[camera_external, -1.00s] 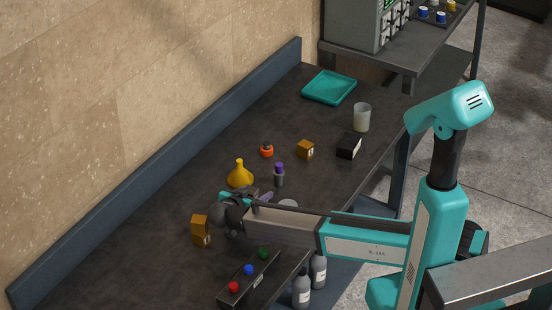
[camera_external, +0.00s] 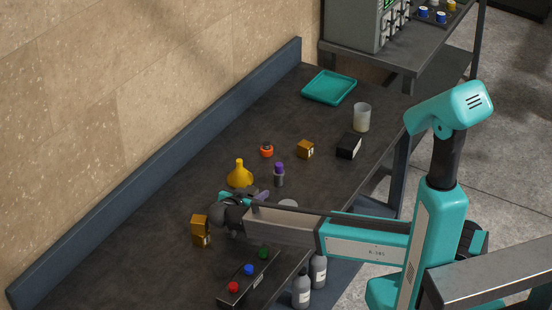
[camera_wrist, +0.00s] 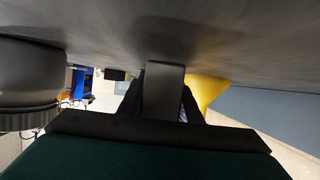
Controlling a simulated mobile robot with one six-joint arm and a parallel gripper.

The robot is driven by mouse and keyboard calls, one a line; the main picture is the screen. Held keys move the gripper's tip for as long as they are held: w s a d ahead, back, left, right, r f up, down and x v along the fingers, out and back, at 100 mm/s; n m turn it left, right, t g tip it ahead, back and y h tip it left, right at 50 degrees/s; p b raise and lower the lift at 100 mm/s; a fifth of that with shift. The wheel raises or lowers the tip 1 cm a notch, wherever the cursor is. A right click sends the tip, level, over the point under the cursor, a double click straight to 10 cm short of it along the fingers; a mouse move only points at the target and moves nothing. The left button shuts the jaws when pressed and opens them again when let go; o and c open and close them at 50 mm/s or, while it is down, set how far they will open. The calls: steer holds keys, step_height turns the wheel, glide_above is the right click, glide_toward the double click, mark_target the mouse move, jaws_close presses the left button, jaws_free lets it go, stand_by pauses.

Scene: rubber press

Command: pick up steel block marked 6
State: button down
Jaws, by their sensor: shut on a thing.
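My gripper (camera_external: 226,208) is low over the bench, to the left of the end of my forearm in the external view. In the wrist view my gripper (camera_wrist: 161,98) is shut, with a dark grey block (camera_wrist: 163,85) between its dark fingers. This looks like the steel block, but no 6 shows on the faces I see. In the external view the block cannot be made out clearly among the gripper parts. Whether it touches the bench, I cannot tell.
A yellow funnel (camera_external: 239,176) and a purple-capped bottle (camera_external: 279,174) stand behind. A rack with coloured knobs (camera_external: 248,279) is in front. The teal tray (camera_external: 330,87) lies far back.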

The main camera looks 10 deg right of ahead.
steer(key=shift+r, duration=0.2)
step_height(320, 180, up, 10)
steer(key=b, duration=0.3)
steer(key=shift+b, duration=0.3)
stand_by(0.3)
steer(key=shift+f, duration=0.1)
